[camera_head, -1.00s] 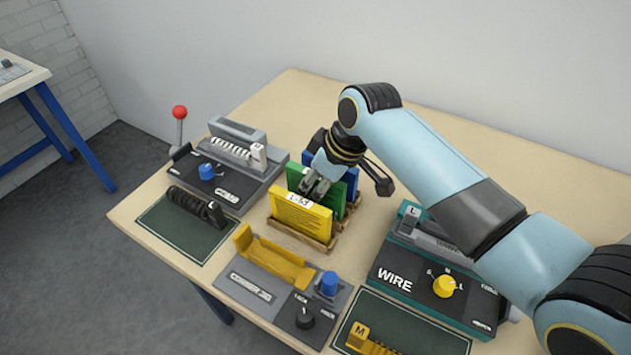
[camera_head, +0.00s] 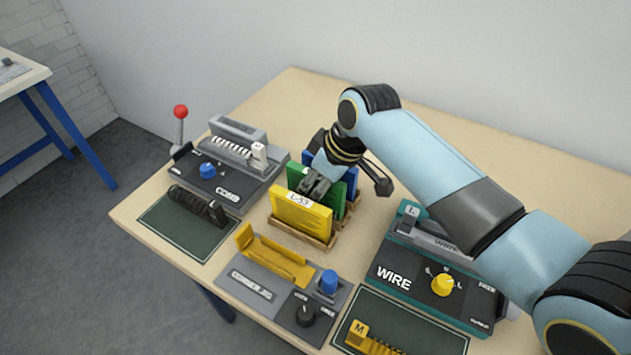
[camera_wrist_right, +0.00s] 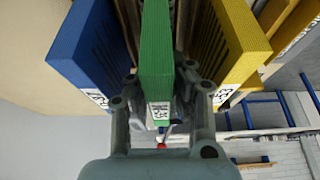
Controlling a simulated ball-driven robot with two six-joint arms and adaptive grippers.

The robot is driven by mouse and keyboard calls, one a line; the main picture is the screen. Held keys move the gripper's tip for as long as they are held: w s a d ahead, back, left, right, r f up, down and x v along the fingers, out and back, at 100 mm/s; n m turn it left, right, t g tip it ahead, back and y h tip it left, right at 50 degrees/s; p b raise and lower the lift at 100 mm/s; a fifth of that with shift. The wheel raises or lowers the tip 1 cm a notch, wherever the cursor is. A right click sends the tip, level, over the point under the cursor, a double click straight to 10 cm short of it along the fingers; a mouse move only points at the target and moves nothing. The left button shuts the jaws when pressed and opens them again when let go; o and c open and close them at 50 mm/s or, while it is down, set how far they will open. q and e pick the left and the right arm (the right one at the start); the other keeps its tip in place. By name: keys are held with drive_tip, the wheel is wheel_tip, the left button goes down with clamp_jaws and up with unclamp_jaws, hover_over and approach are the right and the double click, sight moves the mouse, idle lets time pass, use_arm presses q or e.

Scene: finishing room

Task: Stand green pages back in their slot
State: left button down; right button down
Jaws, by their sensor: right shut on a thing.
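The green pages (camera_head: 296,177) stand upright between the yellow pages (camera_head: 300,214) and the blue pages (camera_head: 342,172) at the wooden slotted rack (camera_head: 318,243). My right gripper (camera_head: 316,184) is shut on the green pages from above. In the right wrist view the green pages (camera_wrist_right: 156,50) lie between the fingers of my right gripper (camera_wrist_right: 160,95), with the blue pages (camera_wrist_right: 85,50) on the left and the yellow pages (camera_wrist_right: 232,45) on the right. Whether the green pages' lower edge rests in the slot is hidden. My left gripper is not in view.
A comb machine (camera_head: 228,190) with a red-knobbed lever stands at the left. A grey machine with a yellow trough (camera_head: 275,260) is in front of the rack. A teal wire machine (camera_head: 400,272) stands to the right. Table space behind the rack is clear.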

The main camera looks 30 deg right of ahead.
drive_tip(key=shift+f+b, duration=0.4)
drive_tip(key=shift+f, duration=0.25)
drive_tip(key=c, duration=1.5)
unclamp_jaws()
drive_tip(key=p+v, duration=0.6)
drive_tip(key=p, duration=0.1)
drive_tip(key=shift+p+v, duration=0.45)
drive_tip(key=shift+v, duration=2.1)
drive_tip(key=shift+s+f, duration=0.1)
